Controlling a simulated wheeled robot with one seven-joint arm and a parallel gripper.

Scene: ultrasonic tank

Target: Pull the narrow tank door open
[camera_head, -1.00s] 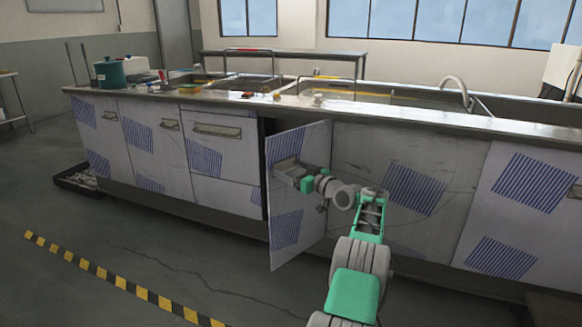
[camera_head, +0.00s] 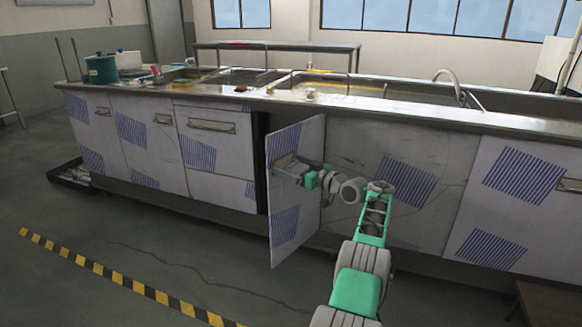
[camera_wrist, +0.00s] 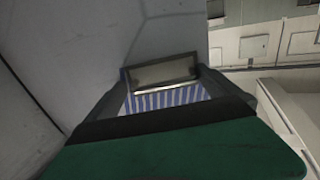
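The narrow tank door (camera_head: 300,222) is a pale panel with blue striped patches. It stands swung out from the tank front, with a dark gap at its left. Its metal handle (camera_head: 286,161) is on the face toward the left. My gripper (camera_head: 292,170) is at this handle, with my arm reaching in from the right, in front of the door. In the wrist view, the fingers of my gripper (camera_wrist: 160,88) stand apart, one toward each end of the handle (camera_wrist: 160,73). Stripes show between them. Whether the fingertips touch the handle cannot be told.
The long steel counter (camera_head: 390,112) with sinks runs above the door. Closed panels with handles (camera_head: 212,126) stand left of the gap. A green pot (camera_head: 101,69) is on the counter's left end. Yellow-black tape (camera_head: 110,276) marks open floor in front; a dark tray (camera_head: 72,177) lies at left.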

